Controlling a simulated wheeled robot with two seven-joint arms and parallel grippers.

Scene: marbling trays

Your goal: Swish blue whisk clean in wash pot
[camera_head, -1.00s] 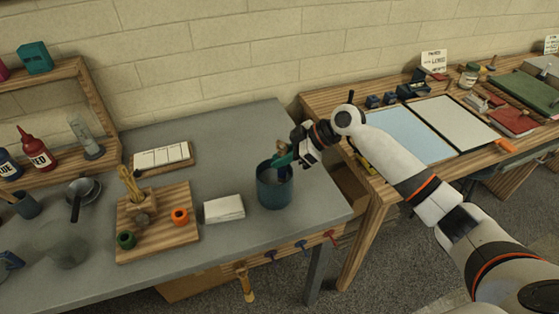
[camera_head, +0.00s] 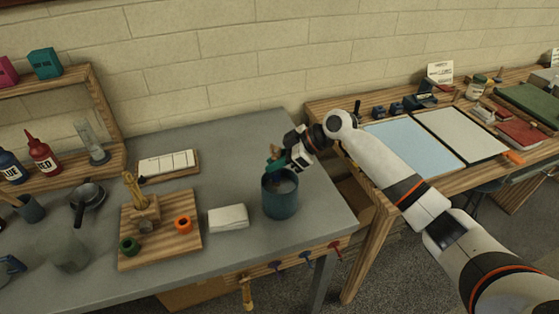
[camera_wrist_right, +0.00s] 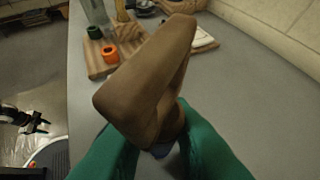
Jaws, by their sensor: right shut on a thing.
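The wash pot (camera_head: 281,200) is a dark blue-teal cylinder near the right end of the grey table, with greyish liquid inside. My right gripper (camera_head: 277,163), with green fingers, is at the pot's back rim. It is shut on the whisk, whose brown end (camera_wrist_right: 150,80) rises between the fingers in the right wrist view. A small blue patch (camera_wrist_right: 160,150) shows lower down between the fingers. The whisk's lower end is hidden, so I cannot tell whether it touches the liquid. My left gripper (camera_wrist_right: 32,124) shows small at the left edge of the right wrist view.
A folded white cloth (camera_head: 228,217) lies left of the pot. A wooden board (camera_head: 160,245) holds a tan whisk, a green pot and an orange pot. A white card stand (camera_head: 168,164) is behind. A wooden table (camera_head: 375,222) with marbling trays stands right.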

